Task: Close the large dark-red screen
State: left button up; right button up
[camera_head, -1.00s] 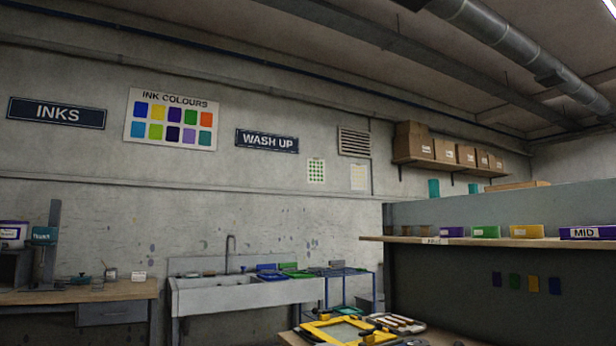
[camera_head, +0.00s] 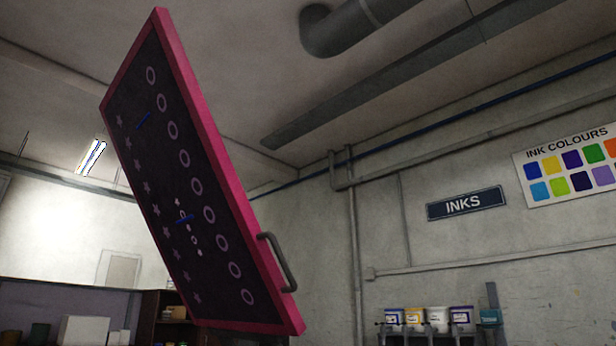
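The large dark-red screen (camera_head: 218,165) stands raised and steeply tilted in the left half of the head view. Its frame is pinkish dark red around a dark mesh panel (camera_head: 165,210) printed with rings and stars. A grey bar handle (camera_head: 283,262) sits on the frame's right edge, near the lower corner. The screen's lower end hides what is behind it, and its hinge cannot be seen. Neither of my grippers shows in the view.
Several ink tubs (camera_head: 428,319) stand along the back wall at lower right, below the INKS sign (camera_head: 466,204). A dark shelf unit (camera_head: 160,318) and a white box (camera_head: 84,330) are at lower left. Pipes run along the ceiling.

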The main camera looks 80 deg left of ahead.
aim_at(198, 212)
jog(key=u, duration=3.05)
